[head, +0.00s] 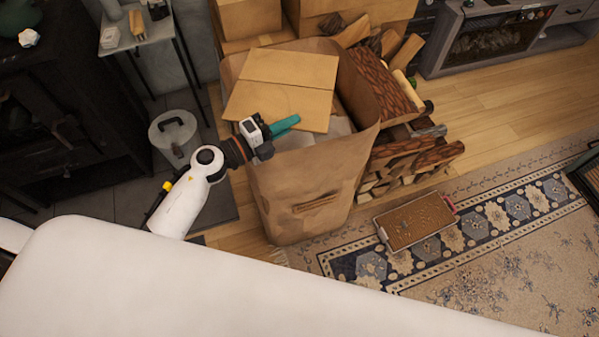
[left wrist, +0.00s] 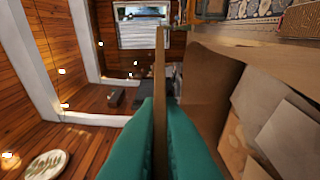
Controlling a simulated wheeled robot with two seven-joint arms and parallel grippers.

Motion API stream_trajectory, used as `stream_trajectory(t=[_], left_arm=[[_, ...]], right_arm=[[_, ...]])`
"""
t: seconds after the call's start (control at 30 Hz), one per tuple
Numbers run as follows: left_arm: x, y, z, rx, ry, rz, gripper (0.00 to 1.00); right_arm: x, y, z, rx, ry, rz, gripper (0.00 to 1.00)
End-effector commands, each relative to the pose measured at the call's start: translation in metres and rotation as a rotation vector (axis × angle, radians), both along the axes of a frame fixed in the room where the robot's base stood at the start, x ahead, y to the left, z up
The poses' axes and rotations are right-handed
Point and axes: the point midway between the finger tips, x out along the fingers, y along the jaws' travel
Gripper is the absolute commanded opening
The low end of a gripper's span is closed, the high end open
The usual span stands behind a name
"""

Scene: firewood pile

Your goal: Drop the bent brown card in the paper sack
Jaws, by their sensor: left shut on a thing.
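The bent brown card (head: 281,98) is a flat tan sheet with a crease across it. In the head view it is over the mouth of the paper sack (head: 305,205), a tall brown bag with open top. My left gripper (head: 287,123) has teal fingers and is shut on the card's near edge, at the sack's near left rim. In the left wrist view the card (left wrist: 159,85) shows edge-on between the teal fingers (left wrist: 158,105). The sack (left wrist: 208,90) is to the right there, with its inside showing. The card hides part of the sack's inside in the head view. My right gripper is not in view.
Pale sheets (left wrist: 280,135) lie inside the sack. Split firewood (head: 410,160) is stacked right of the sack, and cardboard boxes (head: 245,18) stand behind it. A lidded pale bin (head: 173,143) stands to the left. A brown-topped tray (head: 413,222) lies on the rug (head: 480,270).

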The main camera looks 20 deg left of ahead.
Motion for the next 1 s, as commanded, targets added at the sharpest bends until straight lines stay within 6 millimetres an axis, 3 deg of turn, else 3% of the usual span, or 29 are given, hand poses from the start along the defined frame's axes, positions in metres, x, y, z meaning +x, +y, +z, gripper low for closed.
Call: stream_trajectory(t=[0.13,0.3,0.67,1.0], left_arm=[[0.000,0.000,0.001,-0.001,-0.001,0.000,0.00],[0.000,0.000,0.001,-0.001,-0.001,0.000,0.30],[-0.003,0.003,0.000,0.000,0.001,0.001,0.31],[-0.049,0.043,-0.002,0.003,0.004,-0.001,0.31]], right_arm=[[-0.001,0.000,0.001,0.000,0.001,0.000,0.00],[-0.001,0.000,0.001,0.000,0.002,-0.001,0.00],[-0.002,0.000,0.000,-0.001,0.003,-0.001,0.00],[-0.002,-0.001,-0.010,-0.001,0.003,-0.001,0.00]])
